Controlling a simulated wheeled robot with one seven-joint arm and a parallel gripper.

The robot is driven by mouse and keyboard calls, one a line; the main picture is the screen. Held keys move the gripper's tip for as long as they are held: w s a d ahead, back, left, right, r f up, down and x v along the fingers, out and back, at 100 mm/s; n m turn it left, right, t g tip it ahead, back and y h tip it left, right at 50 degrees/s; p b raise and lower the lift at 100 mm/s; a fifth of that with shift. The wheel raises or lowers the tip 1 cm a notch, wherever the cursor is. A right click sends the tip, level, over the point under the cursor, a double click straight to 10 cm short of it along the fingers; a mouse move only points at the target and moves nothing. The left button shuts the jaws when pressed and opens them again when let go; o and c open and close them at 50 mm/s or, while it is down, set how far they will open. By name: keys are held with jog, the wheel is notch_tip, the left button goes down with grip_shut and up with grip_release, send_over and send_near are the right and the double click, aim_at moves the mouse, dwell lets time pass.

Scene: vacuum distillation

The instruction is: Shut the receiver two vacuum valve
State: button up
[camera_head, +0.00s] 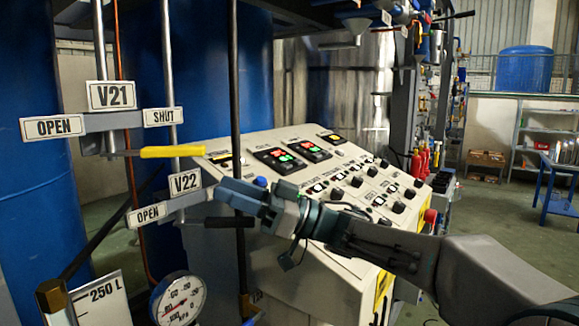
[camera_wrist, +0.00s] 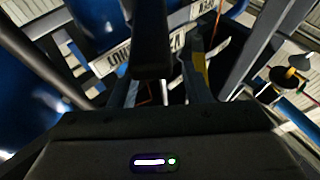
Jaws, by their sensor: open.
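Two valves stand on upright pipes at the left, and no label names the receivers. The upper plate V21 (camera_head: 110,95) has OPEN at left and SHUT at right. Its yellow lever (camera_head: 172,151) points right, on the SHUT side. The lower plate V22 (camera_head: 184,183) has OPEN at left; its black lever (camera_head: 229,222) points right. My gripper (camera_head: 222,194) is open, just above the black lever and right of the V22 plate. In the wrist view a dark bar, apparently the black lever (camera_wrist: 151,38), lies between the fingers, with the SHUT label (camera_wrist: 110,60) beside it. Contact is unclear.
A dark upright pole (camera_head: 236,95) stands close to my gripper. A sloped control panel (camera_head: 300,160) with knobs and buttons is behind my arm. A pressure gauge (camera_head: 178,298) and a 250 L sign (camera_head: 100,298) are below the valves. Blue tanks (camera_head: 200,80) stand behind.

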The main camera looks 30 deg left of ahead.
jog(key=w+d+r, duration=0.5)
jog(key=d+r, duration=0.1)
jog(key=d, duration=0.3)
jog(key=shift+d, duration=0.25)
jog(key=shift+s+a+f, duration=0.1)
jog(key=shift+s+f, duration=0.05)
jog(key=shift+s, duration=0.05)
jog(key=c, duration=0.9)
jog(key=s+f+n+t, duration=0.1)
jog(key=f+n, duration=0.1)
jog(key=s+f+n+t+h+b, duration=0.1)
jog(key=n, duration=0.1)
jog(key=s+f+n+t, duration=0.1)
jog(key=s+f+n, duration=0.1)
jog(key=shift+f+n+b, duration=0.35)
jog(key=shift+n, duration=0.05)
grip_shut()
jog(key=s+d+f+n+t+h+b, duration=0.1)
jog(key=s+d+f+n+t, duration=0.15)
jog(key=d+f+n, duration=0.4)
jog(key=a+r+n+p, duration=0.1)
jog(key=a+n+p, duration=0.1)
jog(key=a, duration=1)
jog(key=shift+w+a+t+p, duration=0.15)
jog(key=shift+a+t+p, duration=0.15)
jog(key=shift+t, duration=0.15)
